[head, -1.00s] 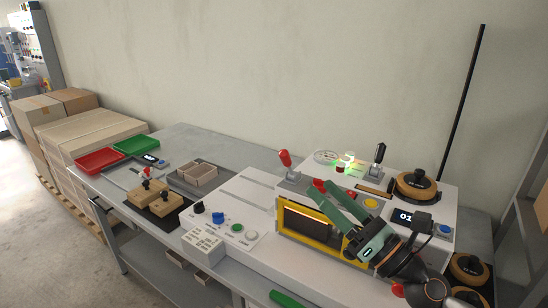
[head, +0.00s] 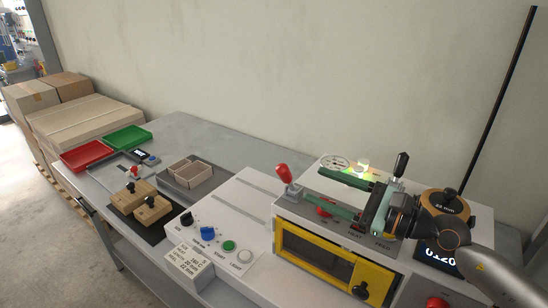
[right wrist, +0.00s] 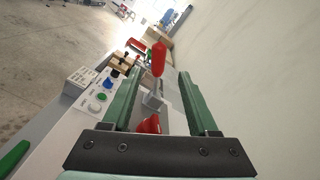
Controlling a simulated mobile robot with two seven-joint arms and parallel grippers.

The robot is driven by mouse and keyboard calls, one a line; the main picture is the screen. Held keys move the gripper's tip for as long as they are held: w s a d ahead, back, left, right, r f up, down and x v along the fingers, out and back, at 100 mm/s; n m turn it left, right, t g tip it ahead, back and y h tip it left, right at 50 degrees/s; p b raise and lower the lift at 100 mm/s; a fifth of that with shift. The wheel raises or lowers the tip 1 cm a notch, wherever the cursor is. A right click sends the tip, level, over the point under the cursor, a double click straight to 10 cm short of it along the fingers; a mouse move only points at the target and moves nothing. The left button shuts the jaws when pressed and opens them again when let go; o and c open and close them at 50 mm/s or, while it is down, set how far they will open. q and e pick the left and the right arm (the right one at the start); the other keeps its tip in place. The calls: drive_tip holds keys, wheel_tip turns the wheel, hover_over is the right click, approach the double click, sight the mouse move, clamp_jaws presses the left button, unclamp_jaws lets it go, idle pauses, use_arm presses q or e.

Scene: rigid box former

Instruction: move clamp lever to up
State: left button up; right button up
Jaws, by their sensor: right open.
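A lever with a red handle (head: 283,174) stands on a grey base at the left end of the white machine top. It leans a little to the left in the head view. In the right wrist view the red handle (right wrist: 159,58) appears in line with the gap between my fingers, near their tips. My right gripper (head: 311,186) is open and empty, its two green fingers pointing at the lever from the right. No contact with the handle is visible. A second lever with a black handle (head: 401,164) stands behind my gripper. My left gripper is not in view.
A red button (head: 324,209) lies below my fingers. A yellow-framed window (head: 330,262) is on the machine front. A round gauge (head: 336,162) and a glowing lamp (head: 362,165) sit behind. A control panel with knobs (head: 208,233) is at left. A tall black rod (head: 500,100) rises at right.

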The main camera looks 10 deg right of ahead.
sight(288, 180)
drive_tip(key=shift+w+a+r, duration=0.15)
drive_tip(key=shift+a, duration=0.1)
drive_tip(key=p+x, duration=0.4)
drive_tip(key=x, duration=0.6)
drive_tip(key=shift+w+a, duration=0.2)
drive_tip(key=shift+a, duration=0.15)
drive_tip(key=shift+w+a, duration=0.35)
clamp_jaws()
idle(0.5)
